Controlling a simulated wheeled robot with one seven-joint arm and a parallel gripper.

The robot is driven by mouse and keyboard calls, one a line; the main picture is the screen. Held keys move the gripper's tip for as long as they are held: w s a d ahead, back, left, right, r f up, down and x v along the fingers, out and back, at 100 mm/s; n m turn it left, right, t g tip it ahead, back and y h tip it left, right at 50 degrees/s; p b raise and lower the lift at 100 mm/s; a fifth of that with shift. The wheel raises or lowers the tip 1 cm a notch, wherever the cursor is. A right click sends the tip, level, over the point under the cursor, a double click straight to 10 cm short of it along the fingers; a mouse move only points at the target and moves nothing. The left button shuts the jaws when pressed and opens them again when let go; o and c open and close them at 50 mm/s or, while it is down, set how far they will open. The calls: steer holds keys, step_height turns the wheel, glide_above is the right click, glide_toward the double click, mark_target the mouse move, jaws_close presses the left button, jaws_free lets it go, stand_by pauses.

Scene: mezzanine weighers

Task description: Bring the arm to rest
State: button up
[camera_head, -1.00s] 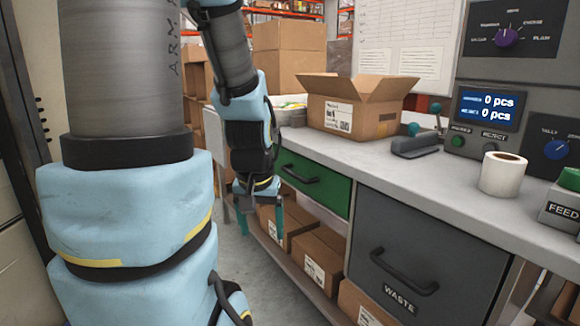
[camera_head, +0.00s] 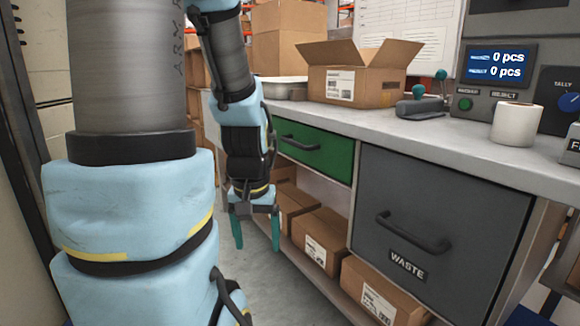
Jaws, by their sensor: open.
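My arm fills the left of the view, a grey link with pale blue padded covers, and its far part hangs down in front of the bench. My gripper (camera_head: 256,229) points downward with its two teal fingers spread apart. It is open, with nothing between the fingers. It hangs over the floor, lower than the bench top and left of the cardboard boxes on the lower shelf. I cannot tell how far it is from the boxes.
The bench top (camera_head: 420,138) carries an open carton (camera_head: 342,88), a white roll (camera_head: 517,124) and a grey device with teal knobs (camera_head: 420,106). Below are a green drawer (camera_head: 318,152), a grey WASTE drawer (camera_head: 432,215) and shelved boxes (camera_head: 320,240). Grey floor (camera_head: 262,292) shows clear below my gripper.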

step_height(320, 180, up, 29)
steer(key=p, duration=2.7)
steer(key=shift+p, duration=0.4)
steer(key=shift+w, duration=0.1)
